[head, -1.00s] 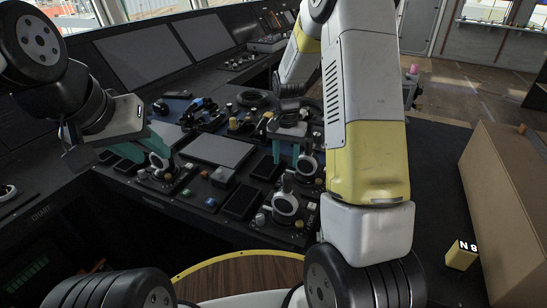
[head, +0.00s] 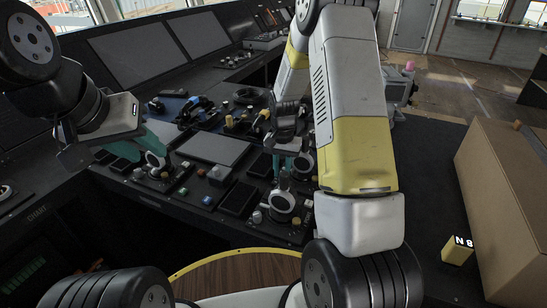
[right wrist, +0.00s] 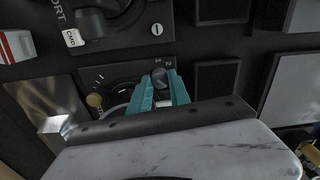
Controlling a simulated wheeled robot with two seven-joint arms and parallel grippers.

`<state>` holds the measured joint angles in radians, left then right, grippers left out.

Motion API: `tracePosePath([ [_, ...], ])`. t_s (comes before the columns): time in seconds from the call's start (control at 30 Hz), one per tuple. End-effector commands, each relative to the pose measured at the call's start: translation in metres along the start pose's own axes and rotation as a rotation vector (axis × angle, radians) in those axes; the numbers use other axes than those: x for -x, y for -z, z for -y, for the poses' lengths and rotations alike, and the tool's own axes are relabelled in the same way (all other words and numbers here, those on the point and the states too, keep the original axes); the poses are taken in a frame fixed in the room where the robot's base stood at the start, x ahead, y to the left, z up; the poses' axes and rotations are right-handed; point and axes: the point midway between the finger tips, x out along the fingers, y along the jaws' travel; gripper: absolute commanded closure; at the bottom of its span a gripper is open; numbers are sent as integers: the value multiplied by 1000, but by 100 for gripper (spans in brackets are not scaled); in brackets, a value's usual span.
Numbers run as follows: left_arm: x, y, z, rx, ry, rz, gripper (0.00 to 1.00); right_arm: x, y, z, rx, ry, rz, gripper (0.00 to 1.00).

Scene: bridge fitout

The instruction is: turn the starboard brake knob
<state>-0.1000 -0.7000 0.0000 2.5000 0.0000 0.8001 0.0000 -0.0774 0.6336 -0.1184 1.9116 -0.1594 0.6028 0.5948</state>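In the right wrist view a small dark grey knob (right wrist: 160,78) stands on a panel by the marks 1 and 2. The teal fingers of my right gripper (right wrist: 161,88) are apart, one on each side of the knob; contact cannot be told. No starboard label is readable, so I cannot confirm which knob it is. In the head view my right gripper (head: 287,162) points down over the console (head: 215,148), partly beside my own arm. My left gripper (head: 152,156) is open and empty over the console's left part.
A round white-ringed control (head: 282,206) stands just in front of the right gripper. A cardboard box (head: 500,205) and yellow block (head: 457,250) are at the right.

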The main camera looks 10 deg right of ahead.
Motion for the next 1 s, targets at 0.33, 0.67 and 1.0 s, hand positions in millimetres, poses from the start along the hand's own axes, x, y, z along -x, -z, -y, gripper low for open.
tracePosePath([
  [0.33,0,0,0,0,0,0,64,0,0,0,38,1,0,100],
  [0.67,0,0,0,0,0,0,64,0,0,0,249,0,0,100],
  [1.0,0,0,0,0,0,0,64,0,0,0,534,1,0,100],
])
